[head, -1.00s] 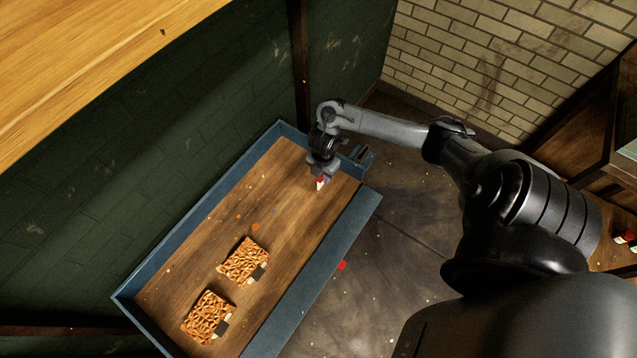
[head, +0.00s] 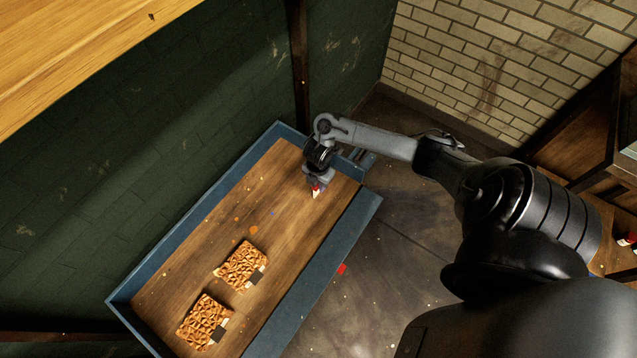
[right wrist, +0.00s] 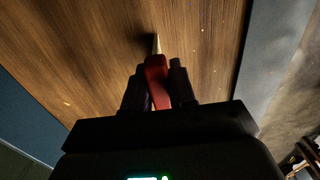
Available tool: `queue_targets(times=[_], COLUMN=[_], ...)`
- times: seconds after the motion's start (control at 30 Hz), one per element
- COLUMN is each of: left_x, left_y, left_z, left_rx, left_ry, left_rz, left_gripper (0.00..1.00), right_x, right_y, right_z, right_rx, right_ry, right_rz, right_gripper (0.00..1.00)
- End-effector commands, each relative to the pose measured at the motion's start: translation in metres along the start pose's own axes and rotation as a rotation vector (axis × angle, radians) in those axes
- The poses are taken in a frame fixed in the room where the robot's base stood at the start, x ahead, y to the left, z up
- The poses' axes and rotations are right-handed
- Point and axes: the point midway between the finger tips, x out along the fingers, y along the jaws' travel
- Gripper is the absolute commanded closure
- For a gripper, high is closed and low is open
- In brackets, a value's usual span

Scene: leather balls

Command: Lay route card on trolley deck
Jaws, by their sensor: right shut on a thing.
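The trolley deck (head: 285,190) is a long brown wooden surface inside a blue rim. My right gripper (head: 315,187) is over the far right end of the deck. It is shut on the route card (head: 316,192), a small red and white piece. In the right wrist view the card (right wrist: 157,82) stands edge-on between the two dark fingers (right wrist: 156,85), its pale tip pointing at the wood. A dark shadow lies close beside the tip. I cannot tell whether the card touches the deck. My left gripper is not in view.
Two bundles of tan, lumpy pieces with dark labels, one farther (head: 240,264) and one nearer (head: 204,320), lie on the deck's near half. The blue rim (head: 320,270) edges the deck. A red scrap (head: 342,269) lies beside the trolley. The deck's middle is mostly clear.

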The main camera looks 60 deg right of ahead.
Motion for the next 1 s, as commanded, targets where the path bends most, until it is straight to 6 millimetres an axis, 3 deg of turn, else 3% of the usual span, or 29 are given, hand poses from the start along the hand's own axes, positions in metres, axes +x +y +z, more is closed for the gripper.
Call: queue_targets(times=[0.03,0.07,0.23,0.67,1.0], left_x=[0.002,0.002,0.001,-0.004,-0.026], left_y=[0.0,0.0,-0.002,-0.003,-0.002], left_z=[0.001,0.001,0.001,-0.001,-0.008], left_rx=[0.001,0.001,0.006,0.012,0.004], left_ry=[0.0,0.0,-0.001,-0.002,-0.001], left_rz=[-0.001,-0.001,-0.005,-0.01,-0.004], left_gripper=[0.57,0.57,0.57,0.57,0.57], right_x=[0.003,0.003,0.002,-0.009,-0.067], right_y=[0.0,0.0,0.0,0.0,0.001], right_z=[0.0,0.0,0.0,0.001,0.001], right_rx=[0.0,0.0,0.0,-0.001,-0.003], right_ry=[0.0,0.0,0.0,-0.001,-0.002], right_rz=[0.0,0.0,0.0,0.001,0.003], right_gripper=[1.0,0.73,0.49,0.49,0.49])
